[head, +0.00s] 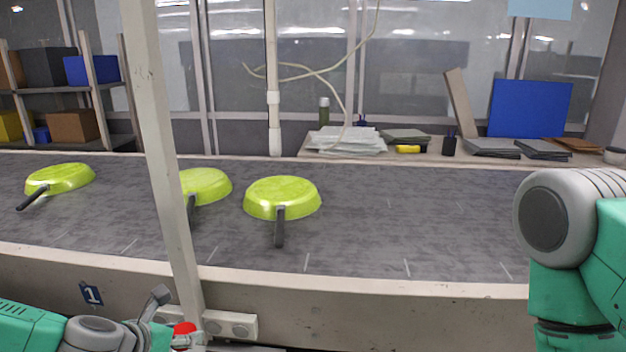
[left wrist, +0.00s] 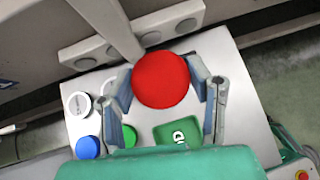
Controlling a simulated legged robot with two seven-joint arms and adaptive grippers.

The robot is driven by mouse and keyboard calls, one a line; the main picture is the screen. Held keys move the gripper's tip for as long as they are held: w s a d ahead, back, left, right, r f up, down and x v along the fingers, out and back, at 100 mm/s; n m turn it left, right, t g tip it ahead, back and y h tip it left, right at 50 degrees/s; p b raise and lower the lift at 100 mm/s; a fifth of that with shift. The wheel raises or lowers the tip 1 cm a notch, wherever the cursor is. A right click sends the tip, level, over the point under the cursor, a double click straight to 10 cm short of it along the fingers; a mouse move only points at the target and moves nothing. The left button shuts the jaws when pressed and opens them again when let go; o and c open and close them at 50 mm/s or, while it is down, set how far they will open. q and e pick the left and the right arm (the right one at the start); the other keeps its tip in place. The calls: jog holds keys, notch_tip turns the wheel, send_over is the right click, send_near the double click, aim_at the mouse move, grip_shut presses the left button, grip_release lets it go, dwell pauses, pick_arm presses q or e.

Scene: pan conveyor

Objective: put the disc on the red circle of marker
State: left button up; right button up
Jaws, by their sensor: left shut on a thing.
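My left gripper (head: 172,318) is low at the front left in the head view, before the conveyor's front wall. In the left wrist view its two fingers (left wrist: 163,92) are shut on a round red disc (left wrist: 161,80), which also shows in the head view (head: 184,328). Below the disc lies a pale panel (left wrist: 245,118) with a blue circle (left wrist: 87,147), a partly hidden green circle (left wrist: 128,137) and a whitish round piece (left wrist: 79,103). No separate red circle shows; the disc and gripper cover part of the panel. My right gripper is out of view.
Several yellow-green pans, one at the middle (head: 282,197), lie on the grey conveyor (head: 400,225). A pale upright post (head: 165,130) stands close to my left gripper. A socket strip (head: 230,325) is beside it.

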pick_arm(q)
jog(key=s+d+r+n+y, duration=0.2)
jog(key=s+d+r, duration=0.1)
jog(key=d+r, duration=0.15)
send_near(189, 331)
jog(key=s+d, duration=0.2)
jog(key=shift+d+r+n, duration=0.25)
jog(key=shift+r+n, duration=0.05)
jog(key=shift+r, duration=0.1)
jog(key=shift+w+f, duration=0.1)
